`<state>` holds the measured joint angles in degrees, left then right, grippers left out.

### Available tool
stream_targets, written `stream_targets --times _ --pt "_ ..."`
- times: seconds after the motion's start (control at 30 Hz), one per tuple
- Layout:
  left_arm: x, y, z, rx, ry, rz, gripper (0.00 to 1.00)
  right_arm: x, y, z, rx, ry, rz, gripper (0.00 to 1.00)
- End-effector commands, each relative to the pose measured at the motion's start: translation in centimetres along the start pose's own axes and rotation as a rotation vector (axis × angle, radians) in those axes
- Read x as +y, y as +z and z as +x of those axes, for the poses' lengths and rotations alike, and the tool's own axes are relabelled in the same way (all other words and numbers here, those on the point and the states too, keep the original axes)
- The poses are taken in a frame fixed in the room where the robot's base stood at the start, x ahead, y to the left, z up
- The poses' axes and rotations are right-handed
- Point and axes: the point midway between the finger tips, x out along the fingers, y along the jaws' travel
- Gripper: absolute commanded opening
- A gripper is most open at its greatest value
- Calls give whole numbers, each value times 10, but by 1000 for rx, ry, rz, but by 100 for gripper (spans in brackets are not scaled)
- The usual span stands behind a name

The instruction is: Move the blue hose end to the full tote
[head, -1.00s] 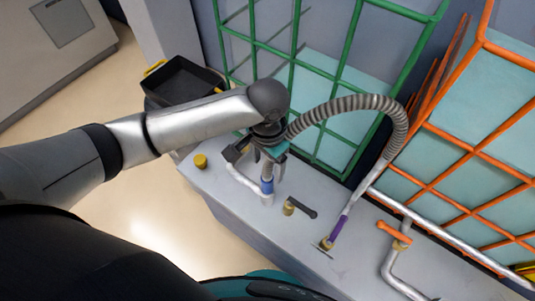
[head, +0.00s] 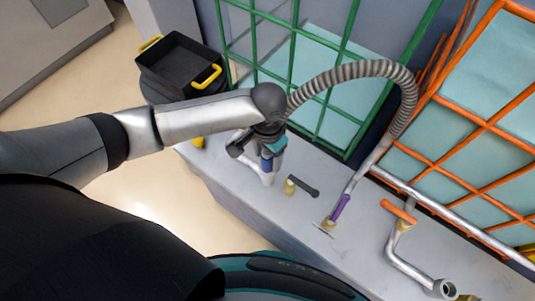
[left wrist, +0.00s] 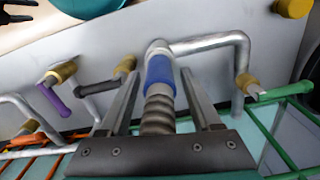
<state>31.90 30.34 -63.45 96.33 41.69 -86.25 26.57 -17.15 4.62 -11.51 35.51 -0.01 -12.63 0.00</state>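The blue hose end (head: 267,163) is a blue collar on a grey ribbed hose (head: 352,71). It stands upright at a silver pipe elbow (head: 267,180) on the grey ledge. The collar (left wrist: 160,75) also shows in the left wrist view. My left gripper (head: 268,150) is around the collar from above; its fingers (left wrist: 160,82) stand on both sides with small gaps. One tote (head: 335,62) has a green cage, its pale teal contents below the cage top. The other tote (head: 470,130) has an orange cage, with teal filling most of what shows.
A black bin (head: 178,68) with yellow handles is behind my left arm. Dark prongs (left wrist: 15,12) may be my right gripper.

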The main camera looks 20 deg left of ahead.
Motion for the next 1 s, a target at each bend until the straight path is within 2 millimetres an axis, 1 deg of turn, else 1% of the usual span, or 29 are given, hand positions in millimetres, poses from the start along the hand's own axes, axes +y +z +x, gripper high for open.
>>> stream_targets --times 0.03,0.07,0.5,0.57,0.8,0.83,1.0 --pt "0 0 0 0 0 0 58 0 0 0 0 0 0 53" --pt "0 0 0 0 0 0 55 0 0 0 0 0 0 53" --pt "0 0 0 0 0 0 5 0 0 0 1 0 0 53" --pt "0 0 0 0 0 0 0 0 0 0 1 0 0 53" --pt "0 0 0 0 0 -1 0 0 0 0 1 0 1 53" --pt "0 0 0 0 0 -1 38 0 0 0 1 0 1 53" --pt "0 0 0 0 -1 -1 19 0 0 0 1 0 1 53"
